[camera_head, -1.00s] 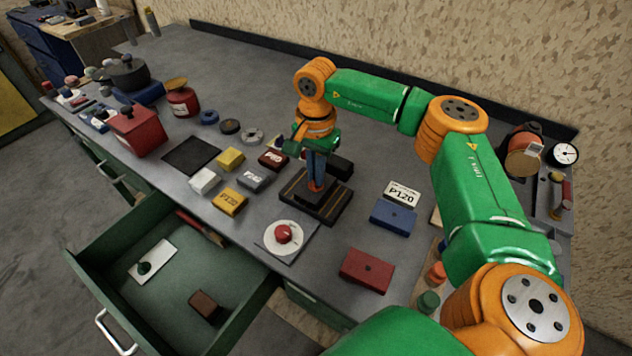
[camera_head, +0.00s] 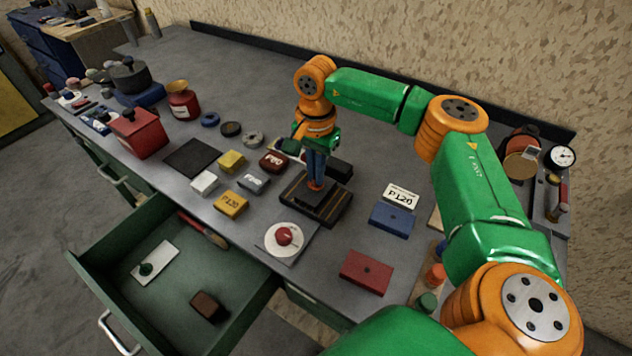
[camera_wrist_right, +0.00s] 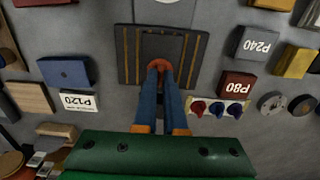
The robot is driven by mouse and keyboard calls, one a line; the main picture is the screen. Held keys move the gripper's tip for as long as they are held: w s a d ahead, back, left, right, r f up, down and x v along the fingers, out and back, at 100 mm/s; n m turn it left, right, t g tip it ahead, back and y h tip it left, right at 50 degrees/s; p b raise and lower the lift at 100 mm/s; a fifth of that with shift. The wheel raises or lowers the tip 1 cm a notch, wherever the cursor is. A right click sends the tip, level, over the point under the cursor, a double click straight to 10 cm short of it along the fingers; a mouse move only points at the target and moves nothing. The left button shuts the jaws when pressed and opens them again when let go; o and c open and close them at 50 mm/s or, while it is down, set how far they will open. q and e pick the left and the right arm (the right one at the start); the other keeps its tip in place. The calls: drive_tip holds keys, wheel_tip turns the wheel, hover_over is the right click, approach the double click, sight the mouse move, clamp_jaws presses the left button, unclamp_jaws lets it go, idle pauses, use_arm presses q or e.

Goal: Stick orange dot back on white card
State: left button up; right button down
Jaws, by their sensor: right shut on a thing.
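My right gripper (camera_head: 315,184) points down over a dark block with brown stripes (camera_head: 330,212). In the right wrist view its blue fingers (camera_wrist_right: 161,70) are shut on a small round orange-red thing (camera_wrist_right: 160,63), which may be the orange dot. It is at or just above the block (camera_wrist_right: 126,68); contact is unclear. Another white card (camera_head: 155,261) with a green knob lies in the open drawer. I cannot tell which card is meant. My left gripper is out of view.
A white disc with a red knob (camera_head: 270,241), a red block (camera_head: 366,272) and a blue block (camera_head: 392,219) stand near. Several labelled blocks lie left of the striped block. The drawer (camera_head: 110,300) is open in front. The back middle of the bench is clear.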

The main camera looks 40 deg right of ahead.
drive_tip(key=shift+r+p, duration=3.25)
drive_tip(key=shift+r, duration=0.55)
drive_tip(key=shift+f, duration=0.15)
drive_tip(key=shift+a, duration=0.1)
